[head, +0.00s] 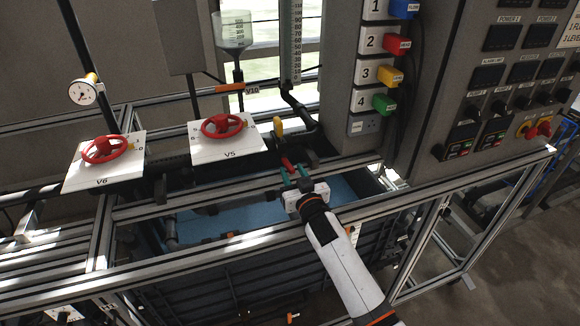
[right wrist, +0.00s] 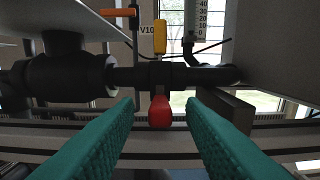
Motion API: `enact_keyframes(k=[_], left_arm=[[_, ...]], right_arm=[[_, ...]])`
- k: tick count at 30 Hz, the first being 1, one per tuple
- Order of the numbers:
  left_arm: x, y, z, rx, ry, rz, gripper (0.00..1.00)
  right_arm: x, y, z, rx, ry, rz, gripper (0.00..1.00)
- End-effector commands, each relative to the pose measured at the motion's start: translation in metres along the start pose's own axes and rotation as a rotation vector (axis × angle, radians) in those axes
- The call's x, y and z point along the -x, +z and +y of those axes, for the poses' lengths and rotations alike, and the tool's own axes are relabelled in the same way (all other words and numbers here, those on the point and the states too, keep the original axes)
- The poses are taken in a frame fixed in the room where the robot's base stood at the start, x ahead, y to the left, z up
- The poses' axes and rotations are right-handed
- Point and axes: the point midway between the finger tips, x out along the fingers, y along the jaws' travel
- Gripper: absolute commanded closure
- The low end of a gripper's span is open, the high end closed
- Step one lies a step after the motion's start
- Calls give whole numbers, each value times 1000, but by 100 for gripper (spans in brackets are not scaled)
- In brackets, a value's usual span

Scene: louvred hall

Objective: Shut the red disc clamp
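A red handle (head: 287,162) sits on the dark pipe below a yellow handle (head: 278,127); I take the red one for the red disc clamp. In the right wrist view the red handle (right wrist: 160,110) points toward me, with its rounded end between and just beyond my teal fingertips. My right gripper (head: 295,173) is open, with a gap on both sides of the red handle (right wrist: 160,104). No contact shows. The part of the clamp behind the handle is dark and hard to make out. My left gripper is not in view.
Two red handwheels, V5 (head: 222,126) and V6 (head: 104,149), sit on white plates to the left. The metal frame rail (head: 200,248) runs below. A control panel (head: 500,90) stands at right. The yellow handle (right wrist: 160,37) is above the red one.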

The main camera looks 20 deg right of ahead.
Motion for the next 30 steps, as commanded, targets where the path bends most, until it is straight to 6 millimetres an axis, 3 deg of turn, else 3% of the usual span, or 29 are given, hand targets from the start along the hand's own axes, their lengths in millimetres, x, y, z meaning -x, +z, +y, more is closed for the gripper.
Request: enact_keyframes(k=[6, 17, 24, 30], left_arm=[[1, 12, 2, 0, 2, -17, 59], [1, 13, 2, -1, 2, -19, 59], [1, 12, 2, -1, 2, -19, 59], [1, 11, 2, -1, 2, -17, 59]], right_arm=[[-24, 0, 0, 1, 0, 0, 64], [-29, 0, 0, 1, 0, 0, 64], [-29, 0, 0, 0, 0, 0, 100], [-28, 0, 0, 1, 0, 1, 100]])
